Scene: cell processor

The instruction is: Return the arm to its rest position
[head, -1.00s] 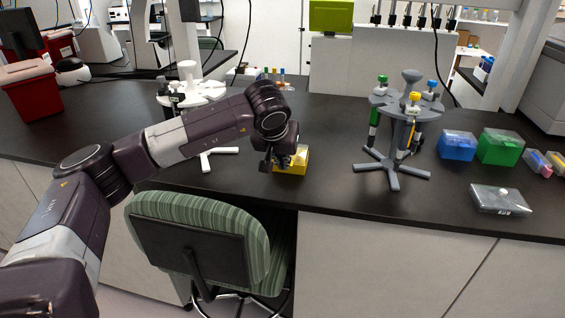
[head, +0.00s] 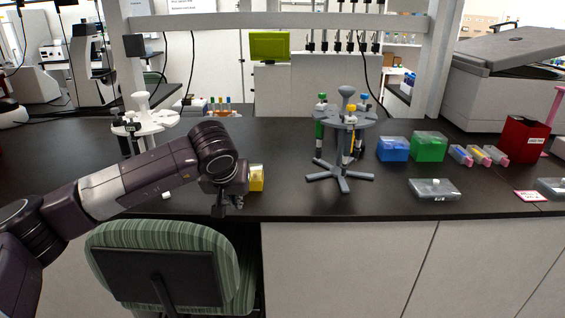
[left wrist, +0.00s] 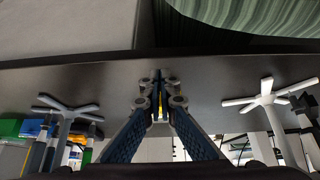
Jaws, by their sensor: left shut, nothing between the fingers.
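My left arm comes in from the left in the head view. Its gripper (head: 228,207) hangs near the front edge of the dark bench, to the left of and in front of a yellow box (head: 257,178). The wrist hides part of that box. In the left wrist view, the two fingers of the gripper (left wrist: 160,80) meet at the tips, with nothing held between them. A little yellow shows behind the fingers there. My right gripper is in neither view.
A grey pipette stand (head: 342,178) with several pipettes stands right of my arm. A white stand (head: 150,120) is behind the arm. Blue (head: 393,149) and green (head: 429,147) boxes sit further right. A green striped chair (head: 165,235) stands below the arm, before the bench (head: 300,205).

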